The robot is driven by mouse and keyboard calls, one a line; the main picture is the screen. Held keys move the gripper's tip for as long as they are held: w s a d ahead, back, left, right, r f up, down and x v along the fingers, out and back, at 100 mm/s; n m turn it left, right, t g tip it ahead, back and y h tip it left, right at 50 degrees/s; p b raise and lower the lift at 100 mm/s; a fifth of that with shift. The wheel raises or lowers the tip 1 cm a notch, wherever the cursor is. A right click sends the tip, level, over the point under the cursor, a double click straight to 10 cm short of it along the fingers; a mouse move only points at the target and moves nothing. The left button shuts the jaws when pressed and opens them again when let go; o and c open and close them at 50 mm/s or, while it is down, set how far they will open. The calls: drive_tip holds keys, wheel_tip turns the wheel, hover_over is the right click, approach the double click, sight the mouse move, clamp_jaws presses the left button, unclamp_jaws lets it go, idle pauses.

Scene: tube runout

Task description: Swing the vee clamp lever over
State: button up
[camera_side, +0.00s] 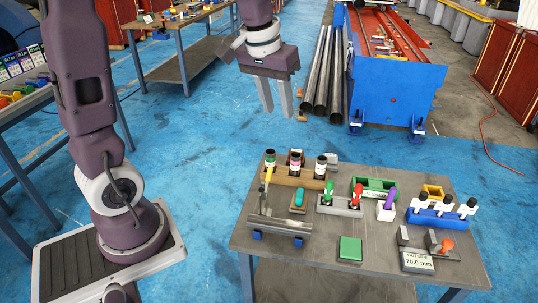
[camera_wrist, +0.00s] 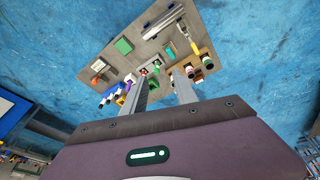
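A grey metal vee block (camera_side: 280,225) on blue feet sits at the left front of the work table. A lever with a yellow handle (camera_side: 267,176) stands up at its left end, and looks like the clamp lever. In the wrist view the vee block (camera_wrist: 163,20) is at the top and the yellow handle (camera_wrist: 194,47) is at its right end. My gripper (camera_side: 277,114) is high above the floor behind the table, fingers pointing down. Its fingers are apart with nothing between them, and it is well clear of the lever. The wrist view also shows the gripper (camera_wrist: 160,82).
A wooden rack (camera_side: 295,179) with dark-capped bottles stands close behind the lever. A teal-handled tool (camera_side: 298,200), a grey stand (camera_side: 340,207) with red and green handles, a green block (camera_side: 350,249) and a blue rack (camera_side: 440,214) share the table (camera_side: 320,252).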

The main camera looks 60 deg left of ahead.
drive_tip(key=w+a+f+n+g, duration=0.2)
drive_tip(key=w+a+f+n, duration=0.1)
drive_tip(key=w+a+f, duration=0.65)
drive_tip(key=n+g, duration=0.1)
drive_tip(key=n, duration=0.1)
approach(270, 169)
drive_tip(key=shift+a, duration=0.2)
drive_tip(key=shift+f, duration=4.4)
drive_tip(key=shift+c, duration=0.4)
drive_tip(key=shift+d, duration=0.1)
clamp_jaws()
